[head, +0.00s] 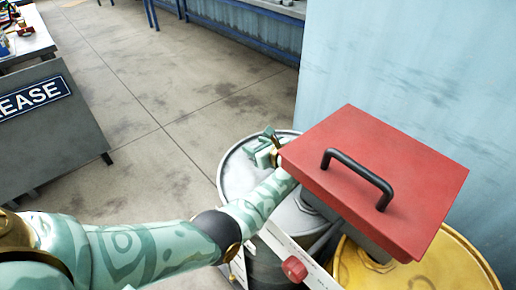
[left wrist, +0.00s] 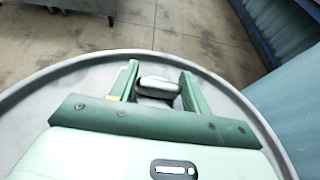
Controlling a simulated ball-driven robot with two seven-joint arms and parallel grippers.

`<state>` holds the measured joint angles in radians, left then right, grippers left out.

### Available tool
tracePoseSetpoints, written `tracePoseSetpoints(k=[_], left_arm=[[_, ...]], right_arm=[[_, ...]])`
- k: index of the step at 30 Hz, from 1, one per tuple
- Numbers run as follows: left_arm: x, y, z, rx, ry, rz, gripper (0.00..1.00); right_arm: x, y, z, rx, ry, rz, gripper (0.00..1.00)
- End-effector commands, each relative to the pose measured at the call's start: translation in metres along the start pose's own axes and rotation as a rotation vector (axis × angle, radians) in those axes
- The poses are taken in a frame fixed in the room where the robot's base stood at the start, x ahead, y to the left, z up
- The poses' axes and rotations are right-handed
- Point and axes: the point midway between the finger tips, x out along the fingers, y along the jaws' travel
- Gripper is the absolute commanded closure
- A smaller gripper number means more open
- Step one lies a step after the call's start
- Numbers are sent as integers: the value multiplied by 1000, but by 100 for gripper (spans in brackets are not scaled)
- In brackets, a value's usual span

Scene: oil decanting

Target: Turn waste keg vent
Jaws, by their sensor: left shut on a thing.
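A grey keg (head: 233,172) stands beside the wall, and its round rimmed lid (left wrist: 30,105) fills much of the left wrist view. My left gripper (head: 268,138) is over the keg's top, reaching in from the lower left. In the left wrist view my left gripper (left wrist: 158,76) has its two green fingers on either side of a small rounded grey metal vent piece (left wrist: 158,88) and is shut on it. The vent is hidden behind the gripper in the head view. My right gripper is not in view.
A red box lid with a black handle (head: 360,175) is close right of my left forearm, above a yellow drum (head: 455,265). A red knob (head: 294,268) sits in front. A pale blue wall (head: 400,60) rises behind. The floor at left is open, up to a grey sign board (head: 50,135).

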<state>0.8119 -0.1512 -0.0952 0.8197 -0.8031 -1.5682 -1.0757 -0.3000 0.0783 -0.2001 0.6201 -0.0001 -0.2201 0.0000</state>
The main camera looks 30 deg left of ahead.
Motion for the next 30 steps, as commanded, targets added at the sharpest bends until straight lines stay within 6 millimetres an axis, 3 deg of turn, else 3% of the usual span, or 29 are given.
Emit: tracePoseSetpoints(k=[21,22,24,30], left_arm=[[0,0,0,-31,2,73,76],[0,0,0,-31,2,72,50],[0,0,0,-31,2,72,31],[0,0,0,-31,1,72,31]], right_arm=[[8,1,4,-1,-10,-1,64],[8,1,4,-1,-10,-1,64],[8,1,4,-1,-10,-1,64],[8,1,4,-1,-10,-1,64]])
